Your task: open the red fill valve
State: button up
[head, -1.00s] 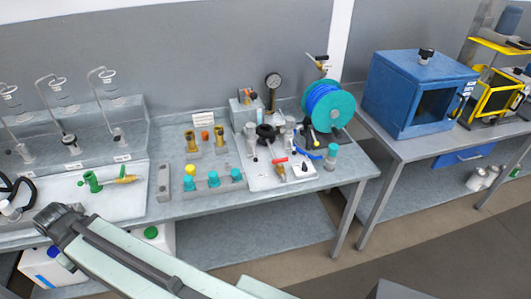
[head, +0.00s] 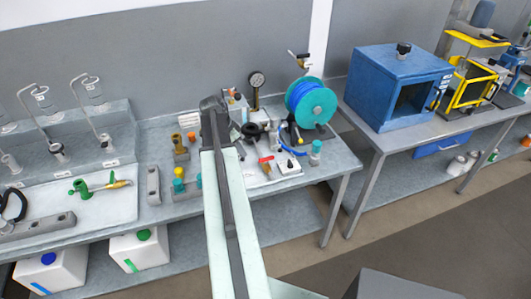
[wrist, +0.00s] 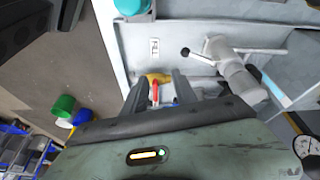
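The red fill valve shows as a red lever (head: 266,159) on a brass body, on the light plate at the right part of the bench in the head view. In the wrist view the red lever (wrist: 155,92) and the yellow-brass body (wrist: 158,77) show between and beyond the two dark fingers of my gripper (wrist: 161,88). The fingers are apart with nothing held between them. I cannot tell how far they are from the lever. In the head view my arm stands left of the valve, and its fingers are hidden.
A grey valve with a black-knobbed lever (wrist: 222,52) is close to my gripper. A teal cap (wrist: 131,6) is near the top of the wrist view. A blue hose reel (head: 310,102) and a pressure gauge (head: 256,80) stand behind the valve. A blue cabinet (head: 398,87) is farther right.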

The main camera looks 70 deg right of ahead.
aim_at(266, 159)
jog(key=s+d+m, duration=0.1)
jog(key=s, duration=0.1)
jog(key=s+d+m, duration=0.1)
jog(key=s+d, duration=0.2)
jog(key=s, duration=0.1)
jog(key=shift+s+d+r+m+g, duration=0.25)
jog(key=shift+s+r+m+g, duration=0.05)
jog(key=shift+r+m+g, duration=0.1)
jog(key=b+x, duration=0.7)
jog(key=x, duration=0.1)
jog(key=shift+w+a, duration=0.1)
jog(key=shift+w, duration=0.05)
grip_shut()
